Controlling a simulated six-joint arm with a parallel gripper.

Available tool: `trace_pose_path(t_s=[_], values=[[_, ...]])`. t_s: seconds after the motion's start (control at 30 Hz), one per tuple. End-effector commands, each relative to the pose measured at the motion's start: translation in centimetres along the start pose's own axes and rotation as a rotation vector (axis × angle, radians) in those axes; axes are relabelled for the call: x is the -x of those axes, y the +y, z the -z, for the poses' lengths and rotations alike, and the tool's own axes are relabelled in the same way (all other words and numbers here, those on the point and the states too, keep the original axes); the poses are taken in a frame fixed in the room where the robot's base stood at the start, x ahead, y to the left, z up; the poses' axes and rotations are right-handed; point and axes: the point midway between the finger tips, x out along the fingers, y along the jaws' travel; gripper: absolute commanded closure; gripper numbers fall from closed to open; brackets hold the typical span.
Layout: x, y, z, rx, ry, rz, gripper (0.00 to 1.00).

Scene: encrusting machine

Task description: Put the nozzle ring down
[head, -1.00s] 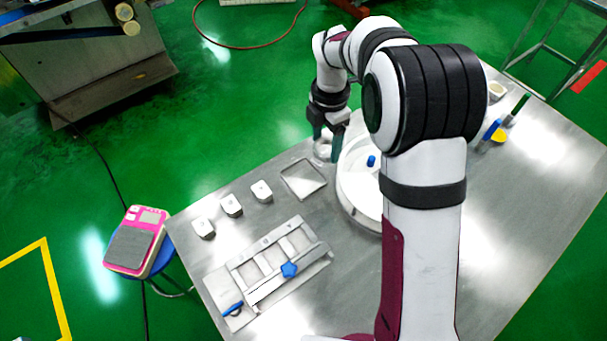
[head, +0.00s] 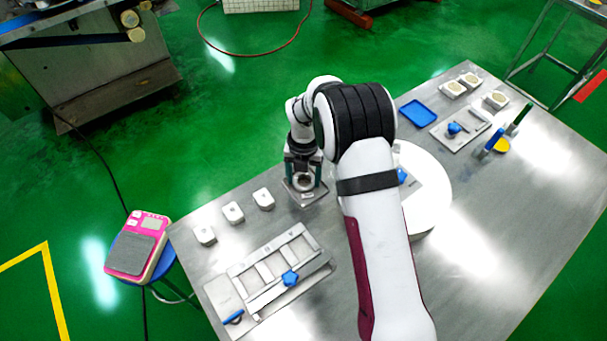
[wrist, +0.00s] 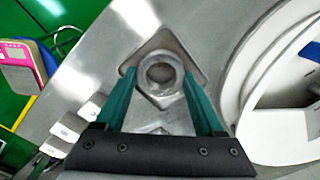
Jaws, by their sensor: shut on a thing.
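The nozzle ring (head: 304,181) is a small grey metal ring with a round hole. My gripper (head: 303,176) has green fingers and is shut on it. In the wrist view the ring (wrist: 160,74) sits between the two fingertips (wrist: 158,76), its opening facing the camera. It is over the small square metal tray (head: 310,202), whose raised rim also shows around it in the wrist view (wrist: 163,36). Whether the ring touches the tray floor or hangs just above it, I cannot tell.
A large white round platform (head: 436,190) stands to the right of the tray, partly behind my arm. Several small white blocks (head: 233,212) line up to the left. A slotted metal fixture (head: 275,262) with a blue knob lies in front. Bare steel table separates them.

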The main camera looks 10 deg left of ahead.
Motion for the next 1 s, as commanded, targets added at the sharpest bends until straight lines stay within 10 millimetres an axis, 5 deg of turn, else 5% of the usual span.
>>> trace_pose_path(t_s=[0.03,0.07,0.1,0.4,0.7,0.87,0.93,1.0], values=[[-0.1,0.0,0.0,0.0,0.0,0.0,0.92],[-0.1,0.0,0.0,0.0,0.0,0.0,0.26],[-0.1,0.0,0.0,0.0,0.0,0.0,0.18],[0.1,0.0,0.0,-0.001,-0.001,0.0,0.17],[5.1,0.1,0.0,-0.003,-0.003,0.001,0.17],[5.9,0.0,0.1,-0.013,-0.001,0.002,0.17],[7.2,-0.8,0.5,-0.126,-0.002,-0.003,0.17],[10.3,-2.8,2.0,-0.42,0.003,-0.013,0.17]])
